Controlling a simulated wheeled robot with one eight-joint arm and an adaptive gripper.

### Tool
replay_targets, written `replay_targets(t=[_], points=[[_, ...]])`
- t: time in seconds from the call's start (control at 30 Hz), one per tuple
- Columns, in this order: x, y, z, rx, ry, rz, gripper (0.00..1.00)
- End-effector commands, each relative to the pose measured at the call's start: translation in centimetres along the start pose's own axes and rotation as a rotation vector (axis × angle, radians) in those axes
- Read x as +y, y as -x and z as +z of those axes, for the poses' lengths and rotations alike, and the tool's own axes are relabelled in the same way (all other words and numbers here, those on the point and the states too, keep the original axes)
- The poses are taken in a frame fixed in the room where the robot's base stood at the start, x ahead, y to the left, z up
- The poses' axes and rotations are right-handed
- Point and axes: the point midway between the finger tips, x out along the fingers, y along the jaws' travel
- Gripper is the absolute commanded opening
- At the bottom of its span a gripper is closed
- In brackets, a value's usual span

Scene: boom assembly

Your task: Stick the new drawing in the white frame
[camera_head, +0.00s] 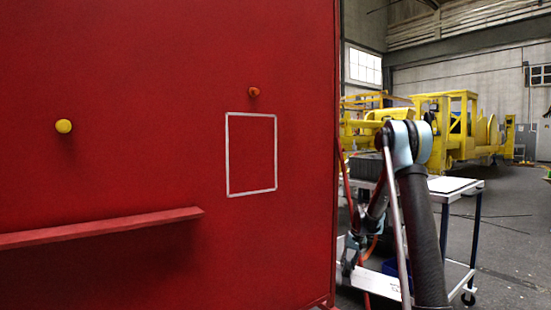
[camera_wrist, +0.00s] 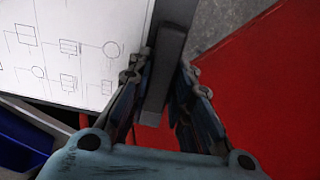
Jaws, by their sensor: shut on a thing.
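The white frame (camera_head: 228,155) is a thin upright rectangle on the red wall, and only red shows inside it. My gripper (camera_head: 348,262) is low at the right of the wall, beside the cart. In the wrist view my gripper (camera_wrist: 160,95) is shut on a dark grey bar (camera_wrist: 167,62). A white sheet with line drawings (camera_wrist: 70,45), squares and circles, lies just left of that bar along a dark edge. I cannot tell whether the bar is joined to the sheet. The sheet's left and top parts are out of view.
A red ledge (camera_head: 100,228) juts from the wall at lower left. A yellow knob (camera_head: 63,126) and an orange knob (camera_head: 254,92) stick out of the wall. A cart (camera_head: 473,240) stands behind my arm. A blue bin (camera_wrist: 22,140) is at lower left in the wrist view.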

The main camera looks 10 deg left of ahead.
Motion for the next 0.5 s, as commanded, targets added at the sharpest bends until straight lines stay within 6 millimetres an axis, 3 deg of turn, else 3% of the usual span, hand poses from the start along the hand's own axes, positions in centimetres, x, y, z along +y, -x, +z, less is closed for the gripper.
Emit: replay_targets(t=[0.1, 0.5], points=[[-5.1, 2.9, -1.2, 0.002, -0.011, -0.083, 0.0], [-20.6, 14.0, -2.8, 0.064, -0.134, -0.415, 0.0]])
